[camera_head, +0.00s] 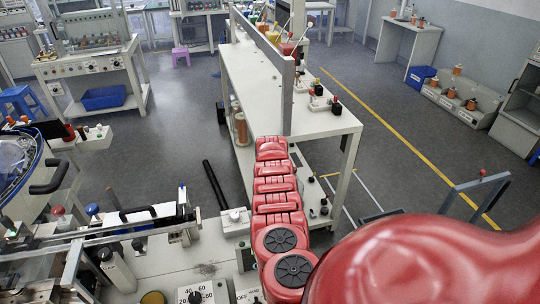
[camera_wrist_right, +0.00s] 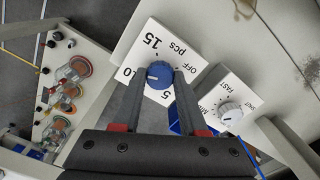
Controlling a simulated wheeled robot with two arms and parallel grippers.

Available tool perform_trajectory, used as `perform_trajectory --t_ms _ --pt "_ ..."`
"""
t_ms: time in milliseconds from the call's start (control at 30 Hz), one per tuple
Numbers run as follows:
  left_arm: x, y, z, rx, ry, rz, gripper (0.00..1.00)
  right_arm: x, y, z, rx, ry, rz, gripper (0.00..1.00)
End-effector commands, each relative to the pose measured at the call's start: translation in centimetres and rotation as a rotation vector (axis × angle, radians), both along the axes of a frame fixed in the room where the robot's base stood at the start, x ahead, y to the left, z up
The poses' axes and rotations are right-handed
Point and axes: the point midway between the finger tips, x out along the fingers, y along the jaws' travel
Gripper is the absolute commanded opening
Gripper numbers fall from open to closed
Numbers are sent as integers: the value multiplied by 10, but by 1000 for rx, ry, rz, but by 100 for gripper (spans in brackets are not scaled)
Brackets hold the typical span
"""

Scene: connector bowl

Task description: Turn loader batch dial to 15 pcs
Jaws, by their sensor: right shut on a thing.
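The batch dial is a blue knob (camera_wrist_right: 158,74) on a white plate (camera_wrist_right: 133,56) marked OFF, 5, 10 and 15 pcs, seen in the right wrist view. A short white mark on the knob points left, roughly toward the 10. My right gripper (camera_wrist_right: 159,75) has one finger on each side of the knob and is shut on it. The fingers hide part of the plate. In the head view my red arm covers the lower right, and neither the right gripper nor the blue knob can be made out. My left gripper is in neither view.
A second dial (camera_wrist_right: 229,113) with a white plate marked FAST sits right of the blue knob, close to the right finger. In the head view, a dial plate (camera_head: 195,294) marked 40, 60 and 80 lies at the bottom. A long white bench (camera_head: 255,85) stands beyond.

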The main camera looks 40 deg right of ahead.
Motion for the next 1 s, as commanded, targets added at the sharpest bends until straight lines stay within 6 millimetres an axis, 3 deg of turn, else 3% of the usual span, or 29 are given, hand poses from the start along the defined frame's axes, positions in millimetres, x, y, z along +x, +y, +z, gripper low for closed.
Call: perform_trajectory --t_ms 433,1000 --pt "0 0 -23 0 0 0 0 0 0 -2 -1 0 -279 0" --pt "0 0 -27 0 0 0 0 0 0 0 0 1 -345 0"
